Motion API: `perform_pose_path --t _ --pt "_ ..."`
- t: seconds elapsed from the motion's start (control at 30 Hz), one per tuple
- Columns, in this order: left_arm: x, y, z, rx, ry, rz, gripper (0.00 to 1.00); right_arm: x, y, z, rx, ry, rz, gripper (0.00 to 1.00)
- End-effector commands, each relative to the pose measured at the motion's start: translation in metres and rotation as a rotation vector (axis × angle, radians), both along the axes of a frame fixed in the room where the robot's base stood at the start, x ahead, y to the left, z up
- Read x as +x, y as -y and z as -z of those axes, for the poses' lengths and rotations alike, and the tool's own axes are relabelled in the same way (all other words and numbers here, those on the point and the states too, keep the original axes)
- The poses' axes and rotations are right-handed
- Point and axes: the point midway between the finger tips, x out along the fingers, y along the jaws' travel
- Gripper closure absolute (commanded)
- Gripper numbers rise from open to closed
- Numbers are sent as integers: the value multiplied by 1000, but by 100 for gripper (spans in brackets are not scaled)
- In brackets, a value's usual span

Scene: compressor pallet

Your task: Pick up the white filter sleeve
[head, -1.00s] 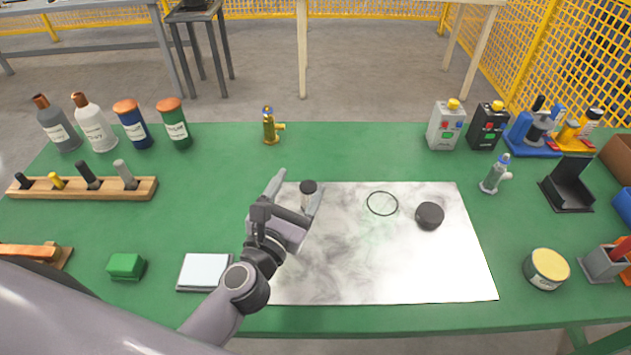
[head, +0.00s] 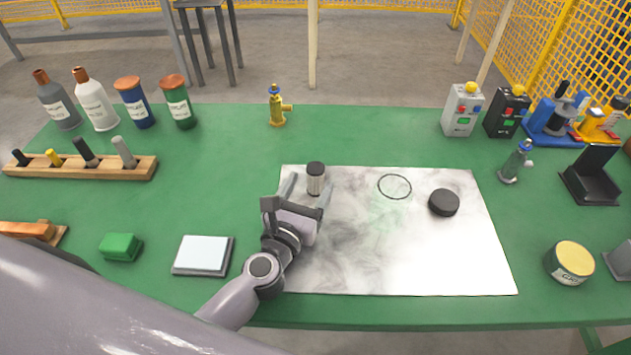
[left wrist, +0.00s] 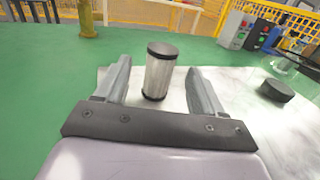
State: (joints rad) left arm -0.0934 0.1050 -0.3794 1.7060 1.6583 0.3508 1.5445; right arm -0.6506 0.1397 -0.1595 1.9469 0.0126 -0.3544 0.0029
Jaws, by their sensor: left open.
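The white filter sleeve (head: 316,184) stands upright near the back left of the marbled white mat (head: 430,270), with a black cap on top. In the left wrist view the sleeve (left wrist: 159,76) shows a pale, greyish side with dark ends. My left gripper (head: 308,187) is open, with one finger on each side of the sleeve. In the left wrist view the gripper (left wrist: 158,75) points at the sleeve, which stands between and slightly beyond the fingertips, with visible gaps on both sides. My right gripper is not in view.
A black puck (head: 444,203) and a thin black ring (head: 395,186) lie on the mat to the right. A brass valve (head: 278,106) stands behind. A grey-framed pad (head: 203,255) and green block (head: 121,247) lie left. The mat's front middle is clear.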

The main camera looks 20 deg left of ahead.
Motion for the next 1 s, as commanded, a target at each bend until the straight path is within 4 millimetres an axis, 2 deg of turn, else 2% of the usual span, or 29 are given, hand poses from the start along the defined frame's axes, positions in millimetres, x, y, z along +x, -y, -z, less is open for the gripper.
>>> perform_pose_path --t 0.17,0.5,0.63,0.87,0.9,0.97,1.0 --pt "10 1 -1 0 1 1 31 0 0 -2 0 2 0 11" --pt "53 3 -1 0 1 2 31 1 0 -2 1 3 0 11" --pt "60 3 -1 0 0 1 31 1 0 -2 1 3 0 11" --pt "60 3 -1 0 -1 1 31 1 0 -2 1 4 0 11" --pt "60 3 -1 0 -1 1 38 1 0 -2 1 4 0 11" --pt "60 3 -1 0 -1 1 57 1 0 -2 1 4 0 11" --pt "60 3 -1 0 -1 1 70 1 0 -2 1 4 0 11"
